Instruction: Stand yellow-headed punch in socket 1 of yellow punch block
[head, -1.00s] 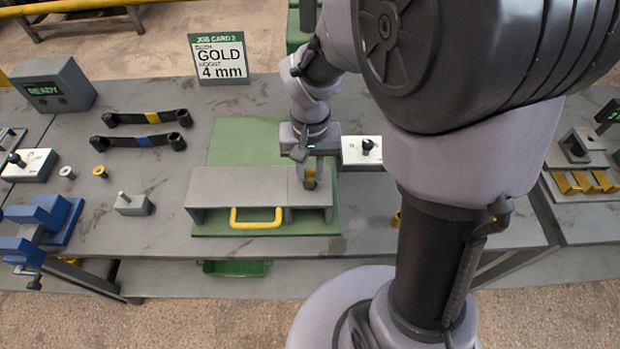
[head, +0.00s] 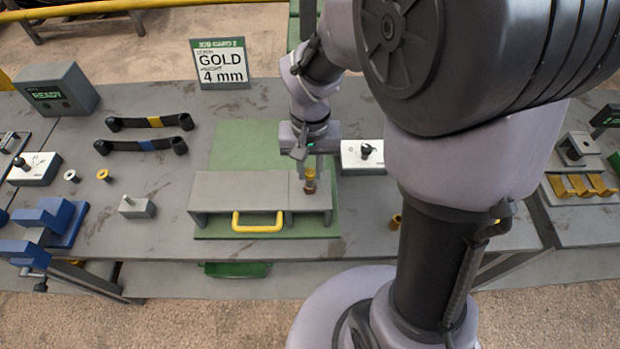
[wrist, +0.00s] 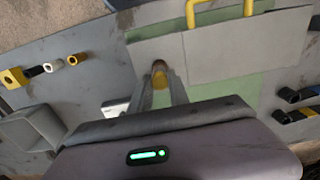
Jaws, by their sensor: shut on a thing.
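My gripper (head: 309,178) is shut on a small yellow-topped piece (head: 310,173) with a reddish-brown lower end, which fits the yellow-headed punch. It is upright over the right part of a grey bridge-like block (head: 240,188) with a yellow handle (head: 258,222). I cannot tell whether its lower end touches that block. In the wrist view the piece (wrist: 160,75) shows between the fingertips (wrist: 160,88), its lower part hidden. No block is clearly marked as the yellow punch block, and its sockets cannot be made out.
The grey block stands on a green mat (head: 250,140). A white block with a black knob (head: 362,158) is close right of my gripper. Two dark bars (head: 150,121), small rings (head: 103,175), a grey pin block (head: 137,207) and a blue vise (head: 50,220) lie left.

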